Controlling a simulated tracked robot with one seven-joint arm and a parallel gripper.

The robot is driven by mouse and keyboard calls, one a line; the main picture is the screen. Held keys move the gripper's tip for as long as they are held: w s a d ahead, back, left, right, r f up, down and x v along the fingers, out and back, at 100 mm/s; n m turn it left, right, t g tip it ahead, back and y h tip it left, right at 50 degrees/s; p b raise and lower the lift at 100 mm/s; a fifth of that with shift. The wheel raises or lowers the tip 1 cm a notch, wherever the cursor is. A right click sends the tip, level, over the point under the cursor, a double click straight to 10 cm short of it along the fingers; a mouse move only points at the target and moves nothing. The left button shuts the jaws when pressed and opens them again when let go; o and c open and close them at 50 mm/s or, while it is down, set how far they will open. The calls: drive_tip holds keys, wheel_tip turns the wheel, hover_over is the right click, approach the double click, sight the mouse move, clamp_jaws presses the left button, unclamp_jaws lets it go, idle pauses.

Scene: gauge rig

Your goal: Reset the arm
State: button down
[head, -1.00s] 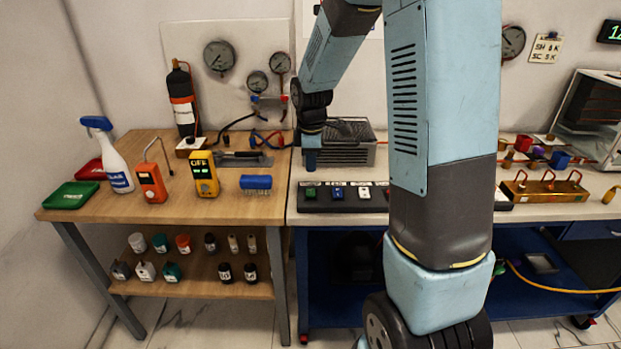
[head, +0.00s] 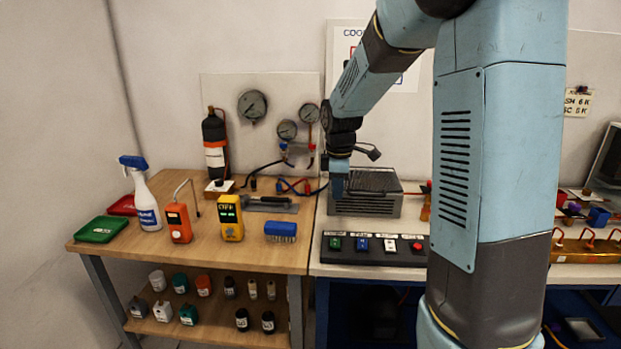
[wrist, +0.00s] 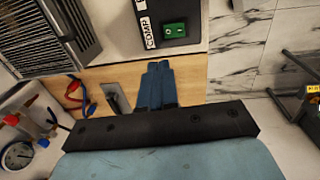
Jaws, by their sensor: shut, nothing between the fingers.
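My arm rises in front of the benches in the head view and bends over, its last links hanging down to the left. My gripper (head: 338,186) points down beside the grey vented box (head: 366,203), above the back of the benches. In the wrist view my gripper's blue fingers (wrist: 158,85) are together with nothing between them. They show against the wooden bench and the edge of the switch panel. I cannot tell the exact height of the fingertips above the bench.
A black switch panel (head: 373,250) lies in front of the vented box. The wooden bench (head: 190,258) holds a spray bottle (head: 145,200), an orange meter (head: 178,222), a yellow meter (head: 230,218) and a blue brush (head: 281,231). Gauges and a black cylinder (head: 214,145) stand behind.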

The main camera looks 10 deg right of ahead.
drive_tip(key=s+r+m+t, duration=0.1)
drive_tip(key=s+r+m, duration=0.3)
drive_tip(key=s, duration=0.5)
drive_tip(key=s+r+m+t, duration=0.2)
drive_tip(key=s+r+m, duration=0.2)
drive_tip(key=s, duration=0.6)
drive_tip(key=s+r+m+t, duration=0.1)
drive_tip(key=s+r+m, duration=0.3)
drive_tip(key=s, duration=0.5)
drive_tip(key=shift+s+r+m, duration=0.2)
drive_tip(key=shift+r+m, duration=0.15)
drive_tip(key=shift+m, duration=0.85)
